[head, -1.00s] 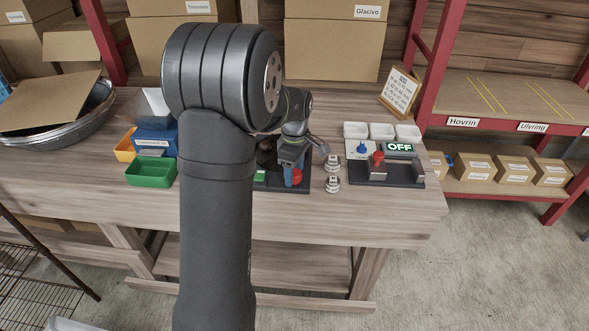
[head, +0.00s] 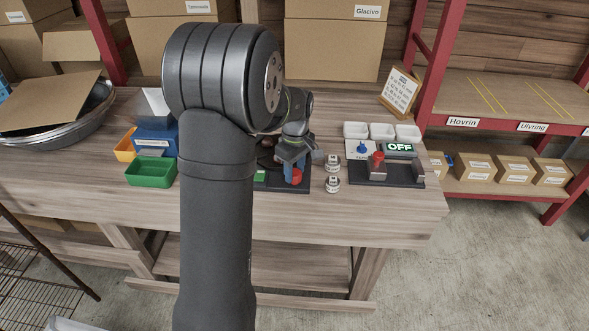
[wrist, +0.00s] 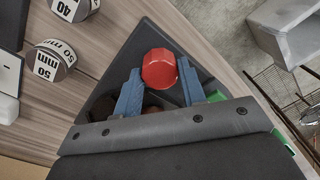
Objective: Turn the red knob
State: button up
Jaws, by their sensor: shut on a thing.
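The red knob (wrist: 159,68) is a faceted red cap on a dark board (wrist: 150,32), between the two blue fingers of my gripper (wrist: 158,67) in the wrist view. The gripper is shut on the knob, one finger at each side. In the head view the red knob (head: 297,176) shows low at the blue fingers of my gripper (head: 292,172). My arm hides part of the board there. Brown round parts (wrist: 152,109) and a green part (wrist: 216,97) on the board are partly hidden behind the gripper.
Two marked weights (head: 333,184) stand just right of the board. A green bin (head: 151,172) and a blue bin (head: 155,140) stand left of my arm.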

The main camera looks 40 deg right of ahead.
aim_at(297, 172)
jog(key=m, duration=1.2)
jog(key=shift+m, duration=0.3)
dwell(0.3)
jog(key=o, duration=1)
notch_tip(297, 172, up, 18)
jog(key=shift+s+d+f, duration=0.2)
jog(key=shift+s+f, duration=0.05)
jog(key=f, duration=1.7)
jog(key=shift+w+a+f, duration=0.15)
jog(key=shift+w+f, duration=0.05)
jog(key=shift+f, duration=0.05)
